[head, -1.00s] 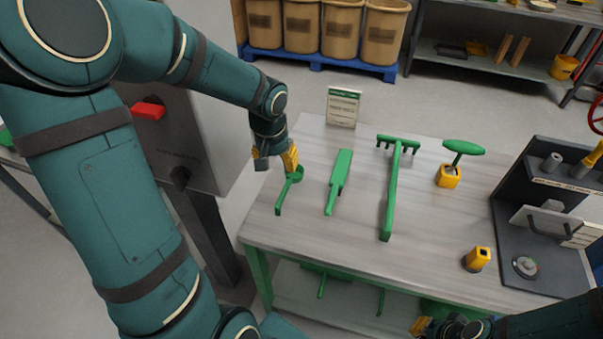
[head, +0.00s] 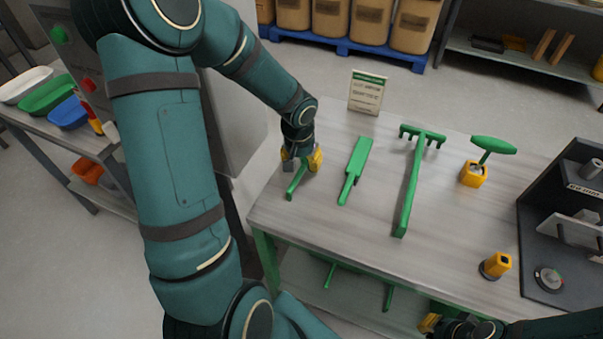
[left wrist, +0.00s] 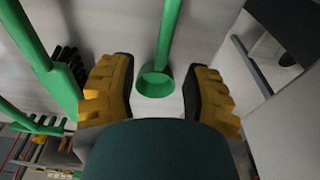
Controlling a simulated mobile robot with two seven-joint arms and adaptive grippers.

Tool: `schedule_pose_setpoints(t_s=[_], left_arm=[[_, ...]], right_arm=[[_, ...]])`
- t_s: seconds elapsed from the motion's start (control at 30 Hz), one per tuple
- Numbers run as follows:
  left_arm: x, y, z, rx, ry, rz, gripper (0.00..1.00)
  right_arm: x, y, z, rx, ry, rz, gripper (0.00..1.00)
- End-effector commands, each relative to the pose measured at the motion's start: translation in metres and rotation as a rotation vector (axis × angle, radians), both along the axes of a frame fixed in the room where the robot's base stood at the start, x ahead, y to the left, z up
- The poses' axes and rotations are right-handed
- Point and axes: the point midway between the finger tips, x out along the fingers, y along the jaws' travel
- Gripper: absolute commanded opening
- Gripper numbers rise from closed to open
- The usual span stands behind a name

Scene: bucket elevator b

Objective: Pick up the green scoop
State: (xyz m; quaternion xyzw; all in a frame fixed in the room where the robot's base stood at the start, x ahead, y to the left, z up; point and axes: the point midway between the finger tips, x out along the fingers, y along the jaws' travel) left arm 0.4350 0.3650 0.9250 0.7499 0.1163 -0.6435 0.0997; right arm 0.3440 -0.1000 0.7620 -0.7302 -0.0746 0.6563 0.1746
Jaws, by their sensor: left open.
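The green scoop (head: 296,181) lies at the left end of the table, its handle toward the front edge. In the head view my left gripper (head: 303,163) is over its far end and hides the bowl. In the left wrist view the scoop's round bowl (left wrist: 155,83) shows between the two yellow fingertips of the left gripper (left wrist: 158,88), with a gap on both sides. The left gripper is open and holds nothing. My right gripper (head: 428,324) shows only in part at the bottom edge of the head view; its fingers' opening is unclear.
Right of the scoop lie a green paddle-like tool (head: 355,170) and a green rake (head: 411,190). A green-handled tool (head: 493,146) stands in a yellow holder. A sign (head: 367,92) stands behind. A grey cabinet (head: 235,110) is left of the table.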

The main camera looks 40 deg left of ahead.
Motion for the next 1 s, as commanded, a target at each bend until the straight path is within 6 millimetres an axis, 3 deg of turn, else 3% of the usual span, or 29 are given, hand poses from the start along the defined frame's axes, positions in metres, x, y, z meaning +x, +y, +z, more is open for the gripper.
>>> schedule_pose_setpoints(t_s=[0.2, 0.57, 0.7, 1.0], left_arm=[[0.002, 0.002, -0.034, -0.001, 0.004, -0.001, 0.48], [0.003, 0.003, -0.040, -0.001, 0.002, 0.000, 0.51], [0.003, 0.003, -0.040, -0.001, 0.002, 0.000, 0.02], [0.003, 0.003, -0.040, -0.001, 0.002, 0.000, 0.00]], right_arm=[[0.001, 0.000, -0.011, 0.000, -0.001, 0.001, 0.00], [0.001, 0.000, -0.012, 0.000, -0.003, 0.000, 0.00], [0.001, 0.000, -0.012, 0.000, -0.003, 0.000, 0.00], [0.001, 0.000, -0.012, 0.000, -0.003, 0.000, 0.00]])
